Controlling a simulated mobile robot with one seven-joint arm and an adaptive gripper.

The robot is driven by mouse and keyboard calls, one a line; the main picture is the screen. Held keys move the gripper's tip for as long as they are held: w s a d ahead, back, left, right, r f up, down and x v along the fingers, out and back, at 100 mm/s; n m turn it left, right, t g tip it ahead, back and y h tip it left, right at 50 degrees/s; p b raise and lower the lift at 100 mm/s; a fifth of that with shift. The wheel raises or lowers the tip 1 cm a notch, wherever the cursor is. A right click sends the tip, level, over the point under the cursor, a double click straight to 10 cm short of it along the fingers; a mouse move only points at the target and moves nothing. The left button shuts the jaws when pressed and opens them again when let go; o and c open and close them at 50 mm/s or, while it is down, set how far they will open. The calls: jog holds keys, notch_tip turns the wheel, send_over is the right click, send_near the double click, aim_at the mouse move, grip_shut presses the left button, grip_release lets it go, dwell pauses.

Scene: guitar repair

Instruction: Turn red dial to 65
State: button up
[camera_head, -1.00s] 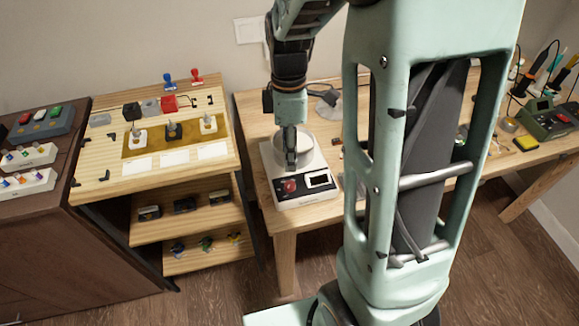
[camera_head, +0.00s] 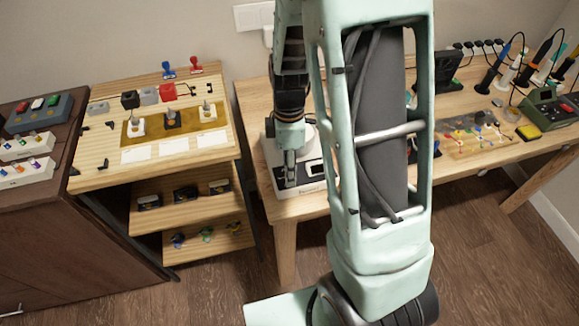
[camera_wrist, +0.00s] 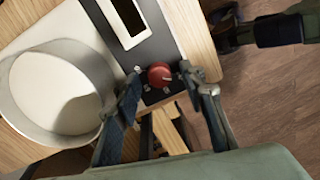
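The red dial (camera_wrist: 159,75) shows in the wrist view on the black panel of a white device (camera_head: 308,189), with several small light marks around it. In the head view the dial is hidden behind my gripper (camera_head: 290,180), which points down at the panel's left part. In the wrist view my gripper (camera_wrist: 163,84) is open, with one finger on each side of the dial. There seem to be gaps between the fingers and the dial; I cannot tell whether either touches it. The number the dial points to is not readable.
A round pale dish (camera_wrist: 62,130) sits on the device beside the left finger. The display (camera_wrist: 130,14) is near the dial. The device stands near the table's front edge. A wooden shelf stand (camera_head: 90,170) with several small parts is to the left.

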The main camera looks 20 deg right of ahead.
grip_shut()
jog(key=shift+m, duration=0.3)
jog(key=m, duration=0.5)
jog(key=shift+w, duration=0.1)
jog(key=m, duration=0.5)
jog(key=shift+d+m, duration=0.1)
jog(key=shift+m, duration=0.3)
jog(key=m, duration=0.6)
jog(key=shift+d+r+t+p, duration=0.1)
jog(key=shift+t+p, duration=0.2)
jog(key=shift+t, duration=0.1)
jog(key=m+p, duration=0.2)
jog(key=m, duration=0.4)
jog(key=shift+m, duration=0.3)
